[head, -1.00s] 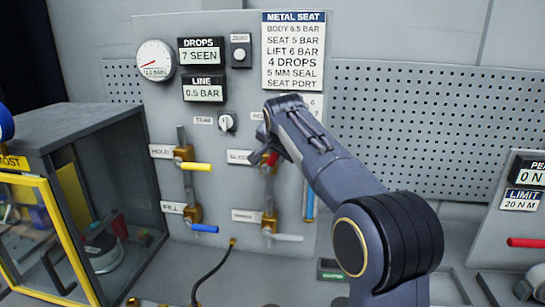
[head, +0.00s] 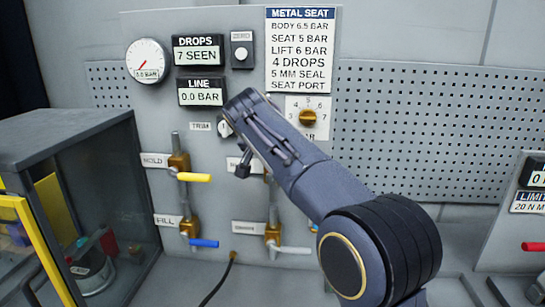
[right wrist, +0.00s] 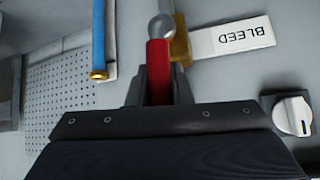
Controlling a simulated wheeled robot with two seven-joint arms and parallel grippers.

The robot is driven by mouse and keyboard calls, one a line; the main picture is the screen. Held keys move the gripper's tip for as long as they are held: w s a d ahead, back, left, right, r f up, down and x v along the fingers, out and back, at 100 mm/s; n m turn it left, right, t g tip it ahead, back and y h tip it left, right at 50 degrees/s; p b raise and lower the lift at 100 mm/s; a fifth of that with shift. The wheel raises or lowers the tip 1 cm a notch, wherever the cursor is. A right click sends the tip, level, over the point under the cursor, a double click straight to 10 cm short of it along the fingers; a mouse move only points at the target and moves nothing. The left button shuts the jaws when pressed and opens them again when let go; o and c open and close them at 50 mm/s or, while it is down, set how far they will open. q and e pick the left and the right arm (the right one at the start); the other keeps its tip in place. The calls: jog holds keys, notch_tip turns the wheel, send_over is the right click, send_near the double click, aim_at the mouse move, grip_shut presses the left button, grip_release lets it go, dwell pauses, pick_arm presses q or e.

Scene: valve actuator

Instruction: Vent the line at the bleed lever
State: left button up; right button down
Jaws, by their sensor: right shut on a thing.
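The red bleed lever (right wrist: 158,72) shows between the fingers of my right gripper (right wrist: 158,95) in the right wrist view. The gripper is shut on it. A brass valve body (right wrist: 181,45) and the upside-down BLEED label (right wrist: 232,37) are beside the lever. In the head view my right gripper (head: 243,166) is at the panel, and my arm hides the lever there. The line display (head: 202,92) reads 0.0 BAR. My left gripper is not in view.
The yellow hold lever (head: 194,177), blue fill lever (head: 204,243) and a white-grey lever (head: 294,250) are close by. A trim knob (head: 225,127) is just above my right gripper. A glass-sided cabinet (head: 128,200) stands at left. The perforated panel (head: 430,140) at right is clear.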

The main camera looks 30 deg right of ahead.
jog(key=shift+f, duration=0.1)
jog(key=c, duration=1.3)
grip_release()
jog(key=b+v, duration=0.1)
jog(key=v, duration=0.7)
jog(key=shift+f, duration=0.15)
